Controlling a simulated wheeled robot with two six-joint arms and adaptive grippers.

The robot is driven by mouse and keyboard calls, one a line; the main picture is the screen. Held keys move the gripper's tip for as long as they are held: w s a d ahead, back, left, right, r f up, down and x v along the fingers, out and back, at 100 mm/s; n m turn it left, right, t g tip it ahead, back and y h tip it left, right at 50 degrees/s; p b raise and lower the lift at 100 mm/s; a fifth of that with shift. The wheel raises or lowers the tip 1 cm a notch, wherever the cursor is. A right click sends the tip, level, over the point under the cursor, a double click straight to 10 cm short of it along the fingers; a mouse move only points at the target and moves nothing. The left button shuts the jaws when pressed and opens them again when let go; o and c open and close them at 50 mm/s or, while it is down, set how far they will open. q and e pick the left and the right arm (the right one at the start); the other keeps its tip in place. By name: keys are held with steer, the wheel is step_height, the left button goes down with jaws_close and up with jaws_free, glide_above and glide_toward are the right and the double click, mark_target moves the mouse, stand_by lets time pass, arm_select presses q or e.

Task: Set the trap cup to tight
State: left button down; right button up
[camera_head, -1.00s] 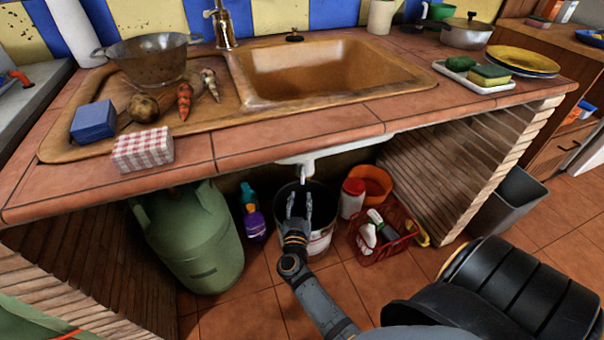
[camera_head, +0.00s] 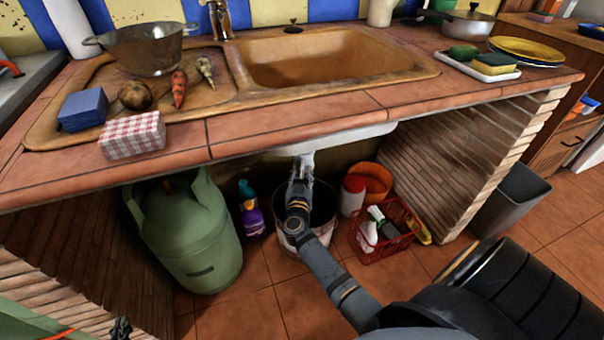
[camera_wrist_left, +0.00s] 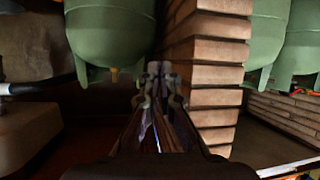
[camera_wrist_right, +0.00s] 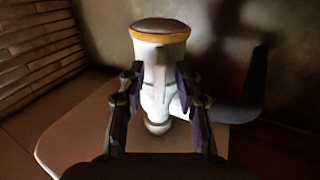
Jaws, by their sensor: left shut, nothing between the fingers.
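The white trap (camera_head: 307,162) hangs under the sink, above a dark-mouthed bucket (camera_head: 321,207). In the right wrist view the trap's white body (camera_wrist_right: 160,68) ends in an orange-brown ring and a grey-brown cap; I cannot tell how tight the cup sits. My right gripper (camera_head: 300,184) is at the trap, partly hiding it in the head view. In the right wrist view its open fingers (camera_wrist_right: 160,82) stand on either side of the white body; contact is unclear. My left gripper (camera_head: 121,327) is shut and empty at the lower left, with its fingertips together in the left wrist view (camera_wrist_left: 159,70).
A green gas bottle (camera_head: 190,235) and a purple bottle (camera_head: 252,217) stand left of the bucket. A red basket (camera_head: 385,237) and an orange bowl (camera_head: 372,181) are right. The counter's front edge (camera_head: 280,137) overhangs my right gripper. Slatted brick walls close both sides.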

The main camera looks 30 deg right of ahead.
arm_select(q)
steer(key=shift+w+a+r+t, duration=0.1)
steer(key=shift+w+r+t, duration=0.3)
steer(key=shift+r, duration=0.3)
steer(key=shift+w+r+t, duration=0.3)
steer(key=shift+w+r, duration=0.05)
steer(key=shift+r, duration=0.3)
arm_select(e)
steer(key=shift+w+d, duration=0.3)
jaws_close()
